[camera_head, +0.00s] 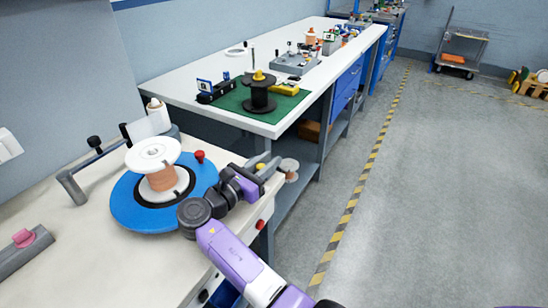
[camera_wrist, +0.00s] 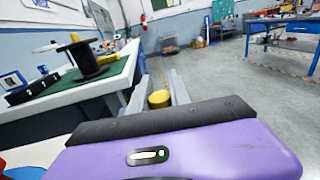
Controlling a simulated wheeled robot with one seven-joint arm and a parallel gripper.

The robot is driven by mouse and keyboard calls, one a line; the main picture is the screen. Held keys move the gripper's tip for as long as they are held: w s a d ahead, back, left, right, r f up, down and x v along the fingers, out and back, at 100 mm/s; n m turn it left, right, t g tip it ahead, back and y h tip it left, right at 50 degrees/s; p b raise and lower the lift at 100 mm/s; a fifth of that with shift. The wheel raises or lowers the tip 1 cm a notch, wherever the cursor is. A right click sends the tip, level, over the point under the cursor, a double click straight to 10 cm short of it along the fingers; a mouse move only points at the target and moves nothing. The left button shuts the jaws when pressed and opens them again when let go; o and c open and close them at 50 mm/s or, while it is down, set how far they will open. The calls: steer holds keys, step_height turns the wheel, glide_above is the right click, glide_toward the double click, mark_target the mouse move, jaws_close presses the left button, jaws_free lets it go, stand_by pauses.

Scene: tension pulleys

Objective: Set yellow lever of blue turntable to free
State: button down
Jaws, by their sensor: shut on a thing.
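The blue turntable (camera_head: 128,205) lies on the near white workbench and carries a white spool (camera_head: 153,152) wound with copper-coloured wire. My gripper (camera_head: 268,168) is at the bench's right edge, to the right of the turntable. In the wrist view, its two grey fingers (camera_wrist: 160,88) are closed on the yellow lever's end (camera_wrist: 158,99). A small yellow part of the lever (camera_head: 261,166) also shows in the head view beside the fingers. The rest of the lever is hidden, so its exact setting cannot be told.
A red knob (camera_head: 200,156) stands behind the turntable, and a red button (camera_head: 260,224) is on the bench front. A black spool (camera_head: 259,92) stands on a green mat (camera_head: 288,107) on the farther bench. The floor (camera_head: 430,200) to the right is clear.

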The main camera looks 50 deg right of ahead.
mark_target(258, 170)
steer(key=c, duration=1.2)
jaws_free()
steer(key=shift+s+a, duration=0.15)
steer(key=shift+a, duration=1.8)
steer(key=shift+s+a, duration=0.1)
steer(key=shift+a, duration=1.85)
steer(key=shift+c, duration=0.5)
